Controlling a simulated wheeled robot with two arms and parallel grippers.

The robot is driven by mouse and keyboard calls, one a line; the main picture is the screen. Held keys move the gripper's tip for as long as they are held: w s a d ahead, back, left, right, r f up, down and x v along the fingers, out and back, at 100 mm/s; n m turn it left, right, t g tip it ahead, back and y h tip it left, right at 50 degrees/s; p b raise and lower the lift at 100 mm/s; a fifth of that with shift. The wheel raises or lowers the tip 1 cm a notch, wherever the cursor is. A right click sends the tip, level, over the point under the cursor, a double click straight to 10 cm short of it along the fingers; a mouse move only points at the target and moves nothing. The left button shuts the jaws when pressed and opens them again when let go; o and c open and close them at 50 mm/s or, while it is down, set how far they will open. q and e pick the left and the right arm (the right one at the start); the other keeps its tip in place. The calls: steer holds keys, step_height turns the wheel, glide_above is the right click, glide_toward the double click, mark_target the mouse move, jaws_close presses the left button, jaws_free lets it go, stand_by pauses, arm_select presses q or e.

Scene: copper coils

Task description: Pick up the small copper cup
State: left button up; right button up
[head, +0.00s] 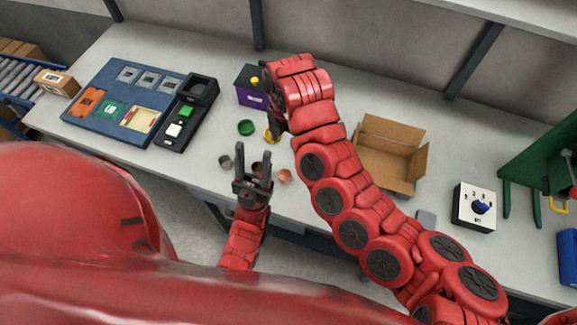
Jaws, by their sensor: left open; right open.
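A small copper-coloured cup (285,177) sits near the front edge of the table, just right of my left gripper. A darker brown-copper round piece (257,167) shows between my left gripper's fingers, partly hidden by them; I cannot tell whether they touch it. My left gripper (254,152) is open, its fingers pointing toward the back of the table. My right gripper (276,118) is open farther back, beside the purple box and above the yellow round piece; its own arm hides much of it.
A grey cup (225,162), a green dish (246,128) and a yellow piece (271,135) lie nearby. Behind are a purple box (251,95) and, left, a blue tray (88,113) and black control box (183,133). An open cardboard box (388,176) stands right of my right arm.

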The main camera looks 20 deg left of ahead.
steer(key=f+b, duration=0.2)
steer(key=f, duration=0.2)
steer(key=f+b, duration=0.2)
steer(key=f, duration=0.2)
steer(key=f+b, duration=0.2)
steer(key=f, duration=0.2)
steer(key=shift+s+a+f, duration=0.1)
steer(key=shift+s+f, duration=0.05)
steer(key=shift+s, duration=0.15)
step_height(320, 180, down, 4)
steer(key=shift+a+f+p, duration=0.1)
steer(key=shift+f+p, duration=0.1)
steer(key=shift+p, duration=0.75)
steer(key=shift+w+f, duration=0.1)
steer(key=shift+f, duration=0.15)
jaws_close()
